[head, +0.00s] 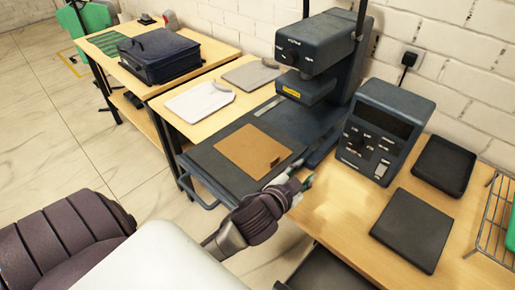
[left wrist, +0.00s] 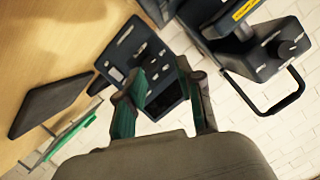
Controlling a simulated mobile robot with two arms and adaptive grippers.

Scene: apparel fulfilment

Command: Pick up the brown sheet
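The brown sheet (head: 250,147) lies flat on the dark lower plate (head: 215,165) of the press, with a small darker tab near its right corner. My left gripper (head: 304,183) is at the plate's front right corner, to the right of and nearer than the sheet, apart from it. In the left wrist view the left gripper (left wrist: 165,110) has its green-tipped fingers spread with nothing held between them. The sheet does not show in that view. My right gripper is in neither view.
The press head (head: 315,45) stands behind the plate. A control box (head: 383,130) is right of it, also in the left wrist view (left wrist: 140,60). Dark trays (head: 412,230) and a wire rack (head: 495,215) are further right.

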